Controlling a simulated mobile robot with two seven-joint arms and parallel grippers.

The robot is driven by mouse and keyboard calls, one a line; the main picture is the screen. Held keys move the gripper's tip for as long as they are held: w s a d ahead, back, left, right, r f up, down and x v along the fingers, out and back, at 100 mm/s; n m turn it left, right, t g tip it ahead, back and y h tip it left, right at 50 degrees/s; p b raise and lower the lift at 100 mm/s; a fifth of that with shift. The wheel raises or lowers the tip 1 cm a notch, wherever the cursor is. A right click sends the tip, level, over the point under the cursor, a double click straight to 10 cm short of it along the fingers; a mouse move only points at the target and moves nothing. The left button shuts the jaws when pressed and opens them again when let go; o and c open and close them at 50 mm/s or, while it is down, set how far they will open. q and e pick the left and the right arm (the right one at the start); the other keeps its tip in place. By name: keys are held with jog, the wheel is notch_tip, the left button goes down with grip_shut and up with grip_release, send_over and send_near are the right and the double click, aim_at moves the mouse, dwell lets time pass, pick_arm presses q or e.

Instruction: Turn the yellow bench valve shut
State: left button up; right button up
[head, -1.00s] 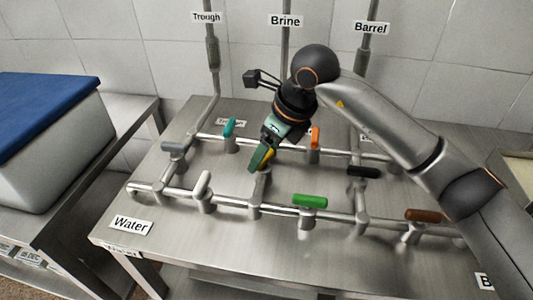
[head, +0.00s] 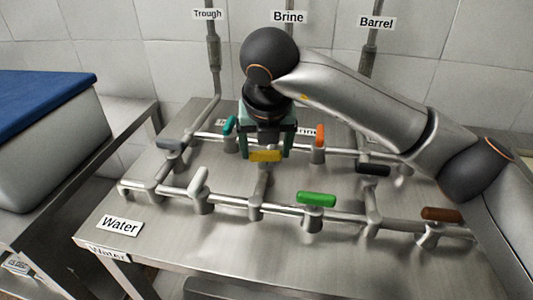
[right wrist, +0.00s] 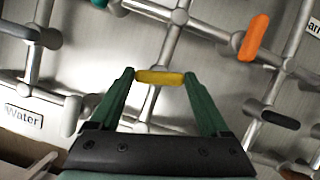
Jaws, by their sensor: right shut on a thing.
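The yellow valve handle (head: 265,156) sits on the short middle pipe that joins the front and back pipe runs on the metal bench. It now lies left to right, across that pipe. My right gripper (head: 267,154) is above the bench with its two green fingers at the two ends of the handle, shut on it. In the right wrist view the yellow handle (right wrist: 160,77) spans between the fingertips (right wrist: 160,75). My left gripper is in neither view.
Nearby handles are teal (head: 229,126), orange (head: 320,135), white (head: 199,181), green (head: 317,199), black (head: 373,170), grey (head: 169,144) and brown (head: 441,214). A "Water" label (head: 120,226) lies front left. A blue-lidded box (head: 45,130) stands at left.

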jog(key=shift+a+m+h+b, duration=0.1)
jog(key=shift+m+h+b, duration=0.4)
jog(key=shift+m, duration=0.9)
jog(key=o, duration=1.2)
jog(key=shift+r, duration=0.15)
jog(key=p+v, duration=0.1)
jog(key=v, duration=1.1)
jog(key=shift+a+r, duration=0.1)
jog(key=shift+r, duration=0.1)
